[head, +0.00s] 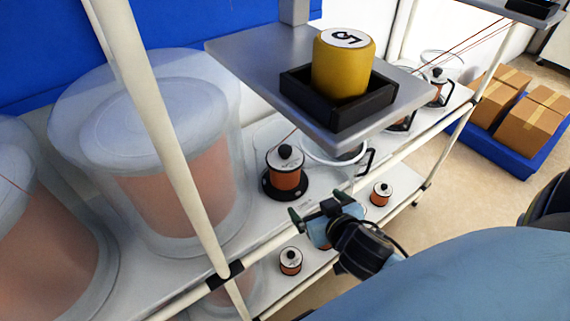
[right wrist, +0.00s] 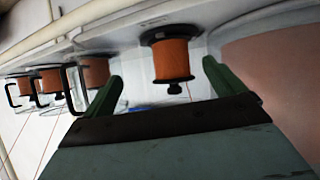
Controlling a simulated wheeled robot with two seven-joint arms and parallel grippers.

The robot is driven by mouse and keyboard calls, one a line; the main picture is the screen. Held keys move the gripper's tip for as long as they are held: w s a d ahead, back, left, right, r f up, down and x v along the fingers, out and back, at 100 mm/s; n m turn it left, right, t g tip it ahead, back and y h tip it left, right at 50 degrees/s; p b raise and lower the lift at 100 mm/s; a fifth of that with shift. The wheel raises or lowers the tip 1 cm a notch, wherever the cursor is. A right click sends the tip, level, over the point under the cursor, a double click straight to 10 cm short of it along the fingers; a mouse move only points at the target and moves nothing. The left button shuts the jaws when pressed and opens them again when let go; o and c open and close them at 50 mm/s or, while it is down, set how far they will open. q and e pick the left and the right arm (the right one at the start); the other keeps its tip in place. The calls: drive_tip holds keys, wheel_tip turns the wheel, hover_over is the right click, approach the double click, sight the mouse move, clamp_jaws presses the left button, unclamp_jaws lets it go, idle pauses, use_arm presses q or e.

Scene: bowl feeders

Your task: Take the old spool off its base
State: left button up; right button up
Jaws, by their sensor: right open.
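A copper-coloured spool (head: 285,180) with a white top and black knob sits upright on a round black base (head: 268,187) on the shelf in the head view. It also shows in the right wrist view, where the picture is upside down, as the copper spool (right wrist: 171,60) between the two green fingertips. My right gripper (head: 316,207) is open and empty, in front of this spool and a little to its right, apart from it. The right gripper's fingers show in the right wrist view (right wrist: 163,78). My left gripper is not in view.
A yellow cylinder (head: 342,68) stands in a black tray on a grey plate (head: 245,55) above the shelf. Large clear drums (head: 160,150) stand left, behind a cream post (head: 165,130). Loose spools (head: 290,260) (head: 381,192) sit on the lower shelf. Cardboard boxes (head: 527,123) lie far right.

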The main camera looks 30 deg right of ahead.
sight(287, 163)
drive_tip(key=shift+t+y, duration=0.3)
drive_tip(key=shift+t, duration=0.6)
drive_tip(key=w, duration=0.6)
drive_tip(key=w+r, duration=0.1)
drive_tip(key=w, duration=0.2)
drive_tip(key=shift+d, duration=0.1)
drive_tip(key=shift+r+x, duration=0.15)
drive_tip(key=shift+x, duration=1.15)
drive_tip(key=shift+r+x, duration=0.15)
drive_tip(key=shift+x, duration=1.2)
drive_tip(key=shift+d, duration=0.1)
drive_tip(key=c, duration=1.4)
drive_tip(key=shift+w+r, duration=0.15)
drive_tip(key=shift+r, duration=0.05)
